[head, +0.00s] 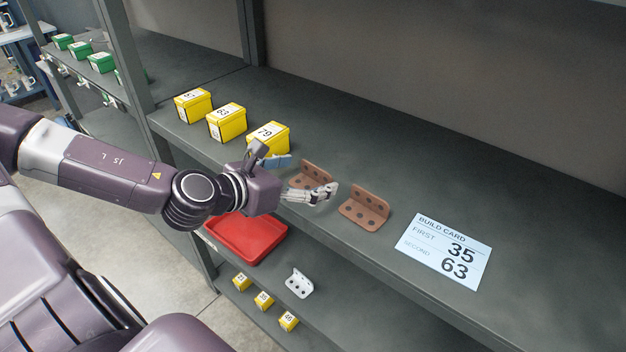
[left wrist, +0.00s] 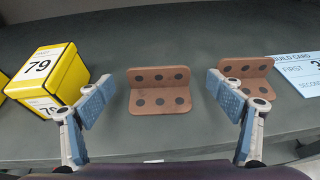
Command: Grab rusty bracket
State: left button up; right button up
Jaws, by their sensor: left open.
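Two rusty brown angle brackets with dark holes lie on the upper shelf. The left bracket (head: 311,174) is partly behind my left gripper (head: 318,191) in the head view. The right bracket (head: 364,209) lies just to the right of it. In the left wrist view the left bracket (left wrist: 160,90) sits ahead of and between the open fingers of my left gripper (left wrist: 168,98). The right bracket (left wrist: 244,84) is partly hidden behind the right finger there. My left gripper is open and empty. My right gripper is not in view.
Several yellow numbered boxes stand left on the shelf; the box marked 79 (head: 268,138) is nearest the gripper. A build card (head: 444,250) lies to the right. A red tray (head: 246,238), a white bracket (head: 299,284) and small yellow boxes are on the lower shelf.

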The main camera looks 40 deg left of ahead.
aim_at(316, 172)
pick_arm(q)
jog(key=shift+f+x, duration=0.2)
jog(key=shift+x, duration=0.9)
jog(key=shift+w+f+b, duration=0.25)
jog(key=shift+w+b, duration=0.2)
jog(key=shift+b, duration=0.05)
jog(key=shift+w, duration=0.25)
jog(key=shift+r, duration=0.1)
jog(key=c, duration=1.5)
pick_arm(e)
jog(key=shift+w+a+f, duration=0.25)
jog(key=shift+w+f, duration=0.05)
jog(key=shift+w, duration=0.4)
